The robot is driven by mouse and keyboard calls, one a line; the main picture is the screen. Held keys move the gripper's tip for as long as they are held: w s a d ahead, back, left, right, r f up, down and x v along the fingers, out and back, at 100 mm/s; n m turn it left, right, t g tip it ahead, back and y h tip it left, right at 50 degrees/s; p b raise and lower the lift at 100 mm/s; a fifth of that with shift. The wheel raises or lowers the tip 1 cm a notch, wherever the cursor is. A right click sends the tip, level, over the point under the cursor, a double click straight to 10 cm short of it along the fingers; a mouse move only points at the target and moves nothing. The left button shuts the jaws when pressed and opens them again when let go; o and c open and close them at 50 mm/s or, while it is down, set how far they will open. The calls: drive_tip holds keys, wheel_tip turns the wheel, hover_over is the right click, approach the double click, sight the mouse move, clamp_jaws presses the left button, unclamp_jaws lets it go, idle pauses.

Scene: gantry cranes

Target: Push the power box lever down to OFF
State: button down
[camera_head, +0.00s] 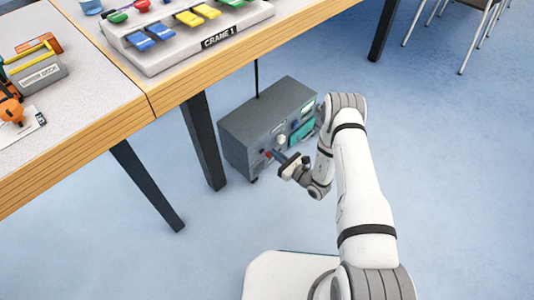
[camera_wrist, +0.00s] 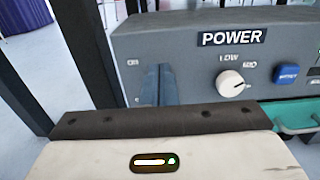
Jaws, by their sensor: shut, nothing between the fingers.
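The grey power box (camera_head: 262,106) stands on the floor under the table edge. In the wrist view its front (camera_wrist: 180,58) carries a POWER label (camera_wrist: 232,38), with small marks at its left side. My gripper (camera_head: 274,154) is shut and empty, its fingers pointing at the lower left part of the box front. In the wrist view the shut fingers (camera_wrist: 156,80) are right in front of the panel's left side. A small red spot (camera_head: 265,152) shows beside the fingertips in the head view. I cannot make out the lever; the fingers probably hide it. I cannot tell whether they touch it.
A white dial (camera_wrist: 231,83) and a blue button (camera_wrist: 286,74) sit right of the fingers. Table legs (camera_head: 203,140) stand left of the box. The table above holds a CRANE 1 control panel (camera_head: 180,45). Open floor lies in front.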

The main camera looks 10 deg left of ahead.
sight(271, 156)
drive_tip(key=shift+w+a, duration=0.15)
idle(0.5)
drive_tip(key=shift+w+a+b, duration=0.3)
drive_tip(key=shift+w+a, duration=0.05)
drive_tip(key=shift+a, duration=0.1)
drive_tip(key=shift+f, duration=0.1)
wheel_tip(271, 156, down, 5)
drive_tip(key=b, duration=0.4)
idle(0.9)
drive_tip(key=shift+r, duration=0.25)
drive_tip(key=shift+r+p, duration=0.3)
drive_tip(key=shift+r, duration=0.2)
drive_tip(key=p+v, duration=0.1)
drive_tip(key=v, duration=0.6)
idle(0.5)
